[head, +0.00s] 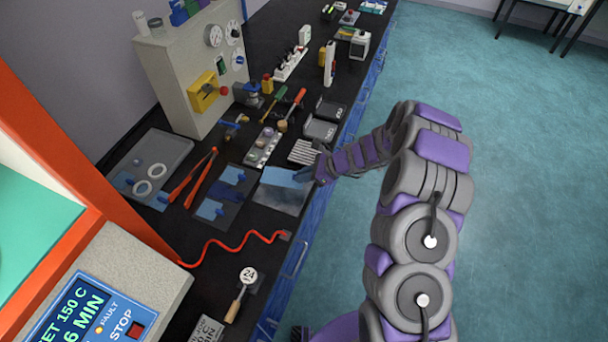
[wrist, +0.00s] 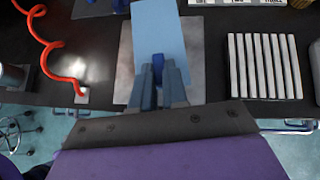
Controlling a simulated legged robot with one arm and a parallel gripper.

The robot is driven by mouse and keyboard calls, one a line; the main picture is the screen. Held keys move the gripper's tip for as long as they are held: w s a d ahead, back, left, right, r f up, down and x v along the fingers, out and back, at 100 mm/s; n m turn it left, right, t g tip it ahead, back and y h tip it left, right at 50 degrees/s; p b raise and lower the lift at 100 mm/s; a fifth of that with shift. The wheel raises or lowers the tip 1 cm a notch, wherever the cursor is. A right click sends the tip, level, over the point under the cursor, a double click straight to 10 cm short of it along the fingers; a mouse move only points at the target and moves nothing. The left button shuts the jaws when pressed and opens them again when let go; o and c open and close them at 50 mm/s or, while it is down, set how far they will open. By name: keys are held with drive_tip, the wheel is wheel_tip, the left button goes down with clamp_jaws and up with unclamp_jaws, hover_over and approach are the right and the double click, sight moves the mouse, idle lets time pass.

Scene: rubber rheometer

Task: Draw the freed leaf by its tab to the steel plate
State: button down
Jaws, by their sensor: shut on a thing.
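The light blue leaf (head: 284,177) lies over the grey steel plate (head: 282,201) near the bench's front edge. In the wrist view the leaf (wrist: 158,28) reaches across the middle of the plate (wrist: 126,62), whose sides show on both sides of it. My gripper (wrist: 158,82) is shut on the leaf's dark blue tab (wrist: 158,61), at the leaf's near end. In the head view my gripper (head: 316,174) comes in from the right. Whether the leaf touches the plate or is held just above it, I cannot tell.
A dark mat (head: 235,207) with other blue pieces lies left of the plate. A ribbed grey block (wrist: 264,66) stands right of the plate in the wrist view. A red coiled cord (head: 235,243) runs in front of the mat. Red-handled tongs (head: 196,178) lie further left.

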sight(305, 191)
drive_tip(key=shift+r+p, duration=0.1)
drive_tip(key=shift+p, duration=0.2)
drive_tip(key=shift+d+f+b, duration=0.1)
drive_tip(key=shift+f+b, duration=1.2)
drive_tip(key=shift+f, duration=1.55)
drive_tip(key=c, duration=1.1)
unclamp_jaws()
drive_tip(key=shift+d+r, duration=0.1)
drive_tip(key=shift+s+f+p+v, duration=0.1)
drive_tip(key=shift+s+p+v, duration=0.1)
drive_tip(key=shift+p+v, duration=0.75)
drive_tip(key=shift+s+f+p+v, duration=0.15)
drive_tip(key=shift+p+v, duration=0.3)
drive_tip(key=shift+v, duration=0.9)
drive_tip(key=shift+s+f+p+v, duration=0.1)
drive_tip(key=shift+s+p+v, duration=0.15)
drive_tip(key=shift+p+v, duration=0.7)
drive_tip(key=shift+d+r, duration=0.2)
drive_tip(key=shift+d, duration=0.1)
